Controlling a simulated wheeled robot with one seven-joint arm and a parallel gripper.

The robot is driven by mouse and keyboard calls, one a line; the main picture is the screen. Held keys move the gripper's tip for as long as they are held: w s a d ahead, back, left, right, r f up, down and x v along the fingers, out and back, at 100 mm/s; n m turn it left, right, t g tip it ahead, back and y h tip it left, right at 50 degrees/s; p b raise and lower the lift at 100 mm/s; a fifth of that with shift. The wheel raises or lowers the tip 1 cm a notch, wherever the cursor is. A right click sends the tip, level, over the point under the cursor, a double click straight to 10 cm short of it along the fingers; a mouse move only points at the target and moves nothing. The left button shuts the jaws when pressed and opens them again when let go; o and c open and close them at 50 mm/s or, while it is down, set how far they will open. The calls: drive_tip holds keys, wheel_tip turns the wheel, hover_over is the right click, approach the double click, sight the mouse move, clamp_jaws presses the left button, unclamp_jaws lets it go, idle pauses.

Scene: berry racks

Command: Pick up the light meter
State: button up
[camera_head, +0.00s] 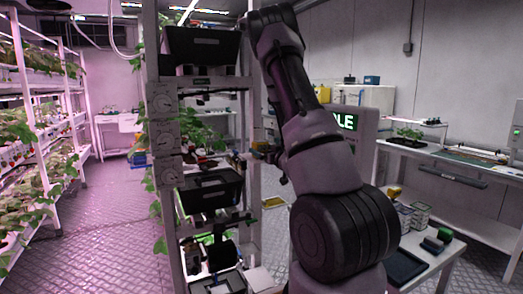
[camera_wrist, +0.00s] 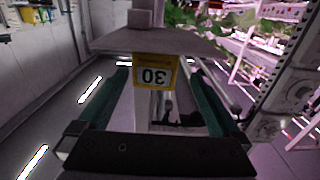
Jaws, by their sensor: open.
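My gripper (camera_wrist: 156,78) is open in the wrist view, with a dark green finger on each side. A small yellow panel (camera_wrist: 155,72) with dark characters like an upside-down "30" shows between the fingers. It sits against a pale grey plate (camera_wrist: 150,42) and a light upright part. It may be the light meter, but I cannot tell for sure. I cannot tell whether either finger touches it. In the head view my arm reaches up and over toward the rack.
The white rack (camera_head: 248,200) holds dark bins (camera_head: 210,188) and plants. Planted shelves (camera_head: 40,130) stand at the left. A bench (camera_head: 440,160) and a low table with small boxes (camera_head: 415,215) stand at the right. The floor (camera_head: 110,215) left of the rack is clear.

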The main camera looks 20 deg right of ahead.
sight(257, 146)
drive_tip(key=w, duration=0.7)
drive_tip(key=shift+w+d, duration=0.1)
drive_tip(key=shift+w, duration=0.1)
clamp_jaws()
